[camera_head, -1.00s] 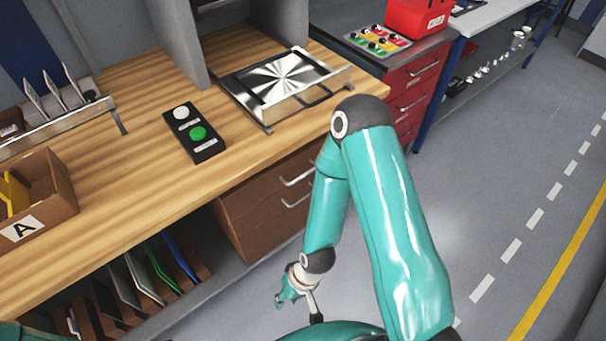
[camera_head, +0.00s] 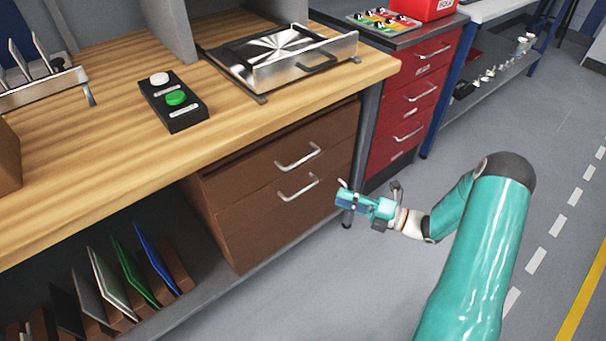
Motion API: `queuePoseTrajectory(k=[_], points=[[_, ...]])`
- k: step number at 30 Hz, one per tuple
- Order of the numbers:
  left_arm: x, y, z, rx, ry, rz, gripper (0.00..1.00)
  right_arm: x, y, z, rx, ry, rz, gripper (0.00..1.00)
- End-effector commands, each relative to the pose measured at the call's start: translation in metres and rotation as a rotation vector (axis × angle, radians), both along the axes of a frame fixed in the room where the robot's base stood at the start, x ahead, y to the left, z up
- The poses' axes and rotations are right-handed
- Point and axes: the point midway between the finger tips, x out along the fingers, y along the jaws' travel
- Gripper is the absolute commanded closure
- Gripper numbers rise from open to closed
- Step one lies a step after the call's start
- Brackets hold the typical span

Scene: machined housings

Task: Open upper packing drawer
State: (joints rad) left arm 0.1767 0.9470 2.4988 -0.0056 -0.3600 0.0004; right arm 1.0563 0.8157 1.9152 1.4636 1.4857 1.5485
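The upper packing drawer (camera_head: 262,160) is the upper of two brown drawers under the wooden bench. It is shut, and its metal bar handle (camera_head: 298,158) is in plain view. The lower brown drawer (camera_head: 265,215) is also shut, with a like handle (camera_head: 298,189). My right gripper (camera_head: 342,194) is in front of the drawers, right of both handles and apart from them. It points left and seems to hold nothing. Its fingers are too small to tell whether they are open. My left gripper is not in view.
A metal tray-like fixture (camera_head: 345,49) and a black button box (camera_head: 188,117) sit on the bench (camera_head: 60,150). Red drawers (camera_head: 410,95) stand to the right. Coloured panels (camera_head: 155,258) stand upright on the lower shelf at left. The floor before the drawers is clear.

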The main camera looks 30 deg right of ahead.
Motion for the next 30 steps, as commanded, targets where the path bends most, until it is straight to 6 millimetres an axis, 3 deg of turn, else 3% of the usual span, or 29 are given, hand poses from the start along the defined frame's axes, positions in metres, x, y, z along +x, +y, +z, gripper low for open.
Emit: queuePoseTrajectory(k=[1, 3, 7, 14, 30], points=[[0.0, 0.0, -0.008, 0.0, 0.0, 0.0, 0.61, -0.001, -0.018, 0.001, 0.041, -0.018, -0.046, 0.63], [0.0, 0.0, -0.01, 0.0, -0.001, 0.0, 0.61, -0.002, -0.032, 0.009, 0.083, -0.038, -0.085, 0.63], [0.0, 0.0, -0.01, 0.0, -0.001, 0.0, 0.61, 0.004, -0.037, 0.016, 0.11, -0.053, -0.104, 0.63], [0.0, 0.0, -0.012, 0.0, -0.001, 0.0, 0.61, 0.034, -0.02, 0.022, 0.109, -0.053, -0.099, 0.63], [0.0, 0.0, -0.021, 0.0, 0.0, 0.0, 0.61, 0.129, 0.03, 0.039, 0.108, -0.051, -0.098, 0.63]])
